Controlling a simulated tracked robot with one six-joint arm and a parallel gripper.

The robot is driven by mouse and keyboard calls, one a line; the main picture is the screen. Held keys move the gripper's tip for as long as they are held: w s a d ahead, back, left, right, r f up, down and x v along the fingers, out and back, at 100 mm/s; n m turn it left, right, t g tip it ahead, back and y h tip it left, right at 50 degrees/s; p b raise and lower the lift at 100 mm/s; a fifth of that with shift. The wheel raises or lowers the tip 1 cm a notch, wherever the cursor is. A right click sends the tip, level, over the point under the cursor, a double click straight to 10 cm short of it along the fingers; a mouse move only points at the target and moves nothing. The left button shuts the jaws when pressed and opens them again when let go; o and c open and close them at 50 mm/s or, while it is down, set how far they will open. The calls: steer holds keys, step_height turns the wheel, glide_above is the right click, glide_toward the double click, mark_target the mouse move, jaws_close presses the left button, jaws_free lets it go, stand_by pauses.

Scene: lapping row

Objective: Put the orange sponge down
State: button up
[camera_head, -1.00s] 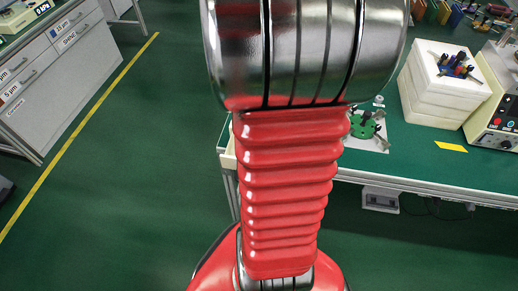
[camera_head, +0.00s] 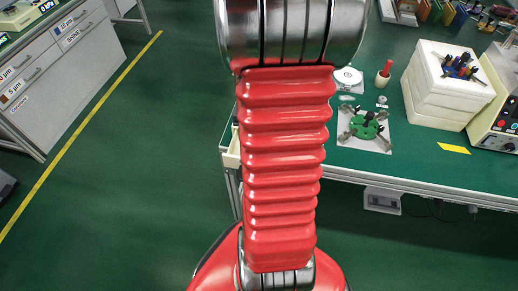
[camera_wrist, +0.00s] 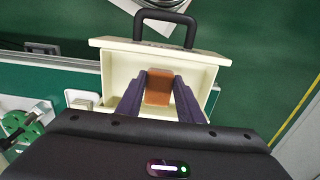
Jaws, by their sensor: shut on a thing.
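The orange sponge (camera_wrist: 158,86) shows in the wrist view between the two dark fingers of my gripper (camera_wrist: 160,88), which is shut on it. The sponge is over the open cream drawer (camera_wrist: 120,60), seen from above, near the front wall with the black handle. I cannot tell whether the sponge touches the drawer floor. In the head view the gripper and sponge are hidden behind my arm; only a corner of the cream drawer (camera_head: 231,152) shows at the bench's left end.
The green bench top (camera_head: 410,170) holds a green fixture (camera_head: 364,126) on a white sheet, a stack of white boxes (camera_head: 440,100) and a cream machine (camera_head: 500,125). A grey drawer cabinet (camera_head: 60,80) stands at the left. The green floor between is clear.

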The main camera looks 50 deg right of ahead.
steer(key=shift+f, duration=1.9)
steer(key=shift+f, duration=0.1)
steer(key=o, duration=1)
steer(key=shift+o, duration=0.2)
step_height(320, 180, up, 12)
steer(key=shift+r, duration=0.15)
